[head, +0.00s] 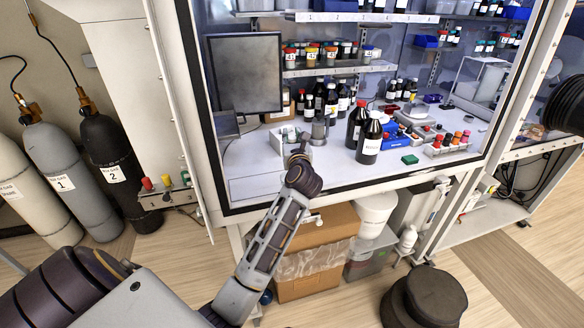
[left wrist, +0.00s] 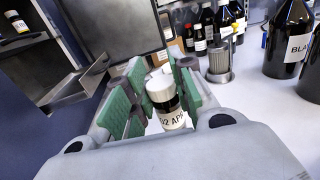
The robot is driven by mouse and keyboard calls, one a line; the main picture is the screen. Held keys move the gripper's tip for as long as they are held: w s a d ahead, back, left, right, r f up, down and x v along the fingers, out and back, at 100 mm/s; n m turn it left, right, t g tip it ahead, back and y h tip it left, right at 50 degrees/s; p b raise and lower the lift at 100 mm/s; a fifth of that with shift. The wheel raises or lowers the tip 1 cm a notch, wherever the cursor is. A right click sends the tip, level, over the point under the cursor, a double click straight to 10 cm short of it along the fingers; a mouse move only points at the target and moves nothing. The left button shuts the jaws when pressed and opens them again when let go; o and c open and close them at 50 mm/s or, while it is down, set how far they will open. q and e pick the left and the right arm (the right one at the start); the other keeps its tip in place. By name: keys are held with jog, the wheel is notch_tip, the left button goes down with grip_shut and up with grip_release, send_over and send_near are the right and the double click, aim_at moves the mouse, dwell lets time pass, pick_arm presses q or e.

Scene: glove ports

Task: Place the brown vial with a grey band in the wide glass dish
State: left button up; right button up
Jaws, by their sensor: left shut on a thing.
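My left gripper (head: 298,156) reaches into the cabinet over the white worktop, near its front middle. In the left wrist view its green-padded fingers (left wrist: 161,78) are shut on a small dark vial (left wrist: 170,104). The vial has a pale cap and a white label with partly readable print. It looks upright between the pads, its lower end hidden by the gripper body. I cannot make out a grey band on it. I cannot clearly pick out the wide glass dish in either view. My right gripper is not in view.
A metal cylinder (left wrist: 220,63) stands close by on the worktop. A monitor (head: 244,73) is at the back left.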

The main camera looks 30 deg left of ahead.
pick_arm(q)
jog(key=shift+f, duration=1.9)
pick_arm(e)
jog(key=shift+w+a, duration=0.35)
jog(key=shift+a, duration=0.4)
pick_arm(q)
jog(key=shift+f, duration=0.4)
notch_tip(320, 180, down, 3)
jog(key=shift+f, duration=0.55)
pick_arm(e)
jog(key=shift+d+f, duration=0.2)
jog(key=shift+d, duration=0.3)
